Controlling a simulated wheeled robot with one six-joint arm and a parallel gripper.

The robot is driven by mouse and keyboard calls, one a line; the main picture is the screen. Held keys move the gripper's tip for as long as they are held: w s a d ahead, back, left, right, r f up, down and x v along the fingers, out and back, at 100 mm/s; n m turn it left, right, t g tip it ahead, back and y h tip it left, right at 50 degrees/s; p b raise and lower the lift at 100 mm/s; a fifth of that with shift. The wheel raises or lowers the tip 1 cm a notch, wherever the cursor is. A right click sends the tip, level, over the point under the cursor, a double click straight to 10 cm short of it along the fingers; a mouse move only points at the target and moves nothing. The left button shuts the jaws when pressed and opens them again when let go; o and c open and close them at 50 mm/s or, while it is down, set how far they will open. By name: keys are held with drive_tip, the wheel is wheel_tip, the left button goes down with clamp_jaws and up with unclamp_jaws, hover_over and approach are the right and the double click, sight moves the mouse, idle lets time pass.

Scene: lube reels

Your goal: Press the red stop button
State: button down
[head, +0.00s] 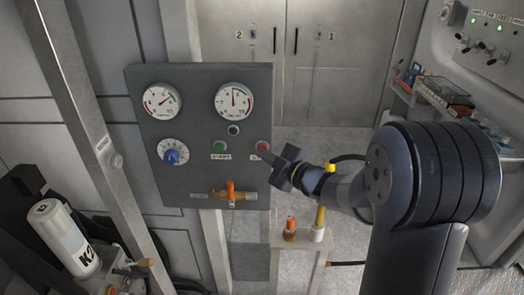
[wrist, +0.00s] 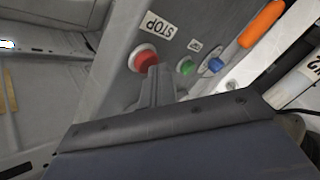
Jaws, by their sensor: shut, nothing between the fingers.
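The red stop button (head: 262,146) sits on the right side of a dark grey control panel (head: 198,75), with a label below it. My gripper (head: 269,157) is shut and empty, its tip at the lower right of the button. In the wrist view the red button (wrist: 145,60) has a pale collar, and the STOP label (wrist: 158,23) appears upside down. There the gripper's tip (wrist: 158,72) is right beside the button and overlaps its edge in the picture. I cannot tell whether they touch.
On the same panel are a green button (head: 219,146), a blue knob (head: 171,157), two gauges (head: 162,100) (head: 234,101) and an orange-handled valve (head: 231,193). A small stand (head: 300,238) with bottles is below my gripper. Grey doors (head: 330,70) are behind.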

idle(0.4)
drive_tip(key=shift+s+b, duration=0.35)
drive_tip(key=shift+s, duration=0.5)
drive_tip(key=shift+s, duration=0.1)
drive_tip(key=s+b, duration=0.1)
drive_tip(key=s, duration=0.3)
drive_tip(key=shift+s+a, duration=0.15)
drive_tip(key=shift+s, duration=0.25)
drive_tip(key=shift+s+p, duration=0.35)
drive_tip(key=shift+s, duration=1.55)
